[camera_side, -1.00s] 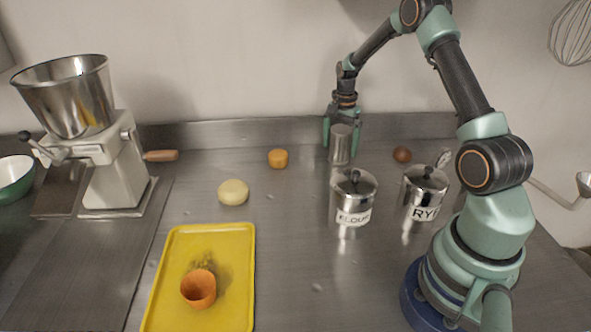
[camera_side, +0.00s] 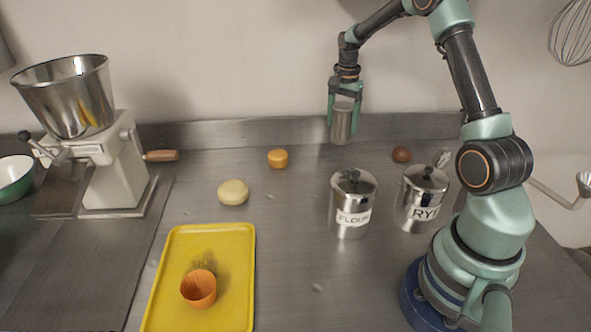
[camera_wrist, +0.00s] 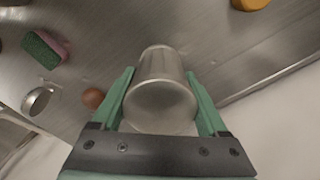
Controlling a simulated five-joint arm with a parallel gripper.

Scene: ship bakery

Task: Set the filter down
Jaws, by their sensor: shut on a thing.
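The filter appears to be the plain silvery metal cup (camera_side: 342,124), though nothing marks it as one. My gripper (camera_side: 344,112) is shut on it, with one green finger on each side. The cup is upright or nearly so and hangs above the back of the steel counter, near the rear ledge. In the wrist view the cup (camera_wrist: 162,104) sits between the two fingers of my gripper (camera_wrist: 160,84), its round end toward the camera. The inside of the cup cannot be seen.
FLOUR (camera_side: 350,212) and RYE (camera_side: 418,205) canisters stand in front. A brown ball (camera_side: 401,154), orange piece (camera_side: 278,159) and pale round (camera_side: 233,192) lie nearby. A yellow tray (camera_side: 240,300) holds an orange cup (camera_side: 198,289). A mill (camera_side: 110,180) stands left. A sponge (camera_wrist: 44,48) lies on the counter.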

